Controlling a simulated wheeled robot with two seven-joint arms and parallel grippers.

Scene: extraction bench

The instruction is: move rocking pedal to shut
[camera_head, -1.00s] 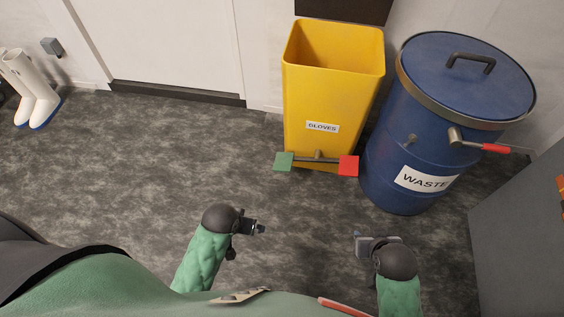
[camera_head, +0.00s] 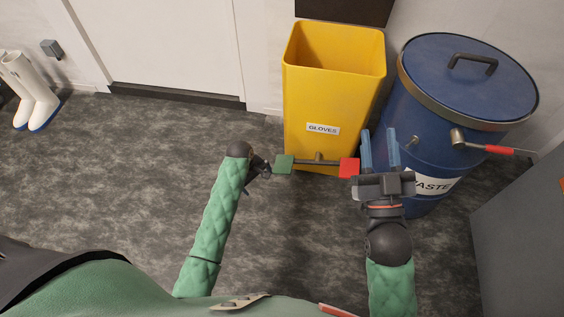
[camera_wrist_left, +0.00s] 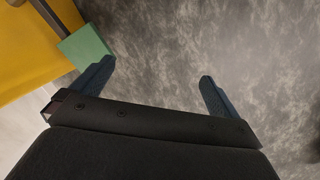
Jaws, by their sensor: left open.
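The rocking pedal is a grey bar (camera_head: 318,160) low on the front of the yellow bin (camera_head: 335,95), with a green plate (camera_head: 283,164) at its left end and a red plate (camera_head: 349,167) at its right. The bin's top is open. My left gripper (camera_head: 264,167) is just left of the green plate. In the left wrist view, the open left gripper (camera_wrist_left: 157,82) is empty, and the green plate (camera_wrist_left: 86,47) lies beyond its left finger, not between the fingers. My right gripper (camera_head: 380,142) is open, just right of the red plate; I cannot tell whether they touch.
A blue waste drum (camera_head: 445,110) with a closed lid and a red-tipped lever (camera_head: 487,148) stands right of the bin, partly behind my right gripper. A grey cabinet (camera_head: 525,215) is at the far right. White boots (camera_head: 35,95) stand far left. The floor at left is clear.

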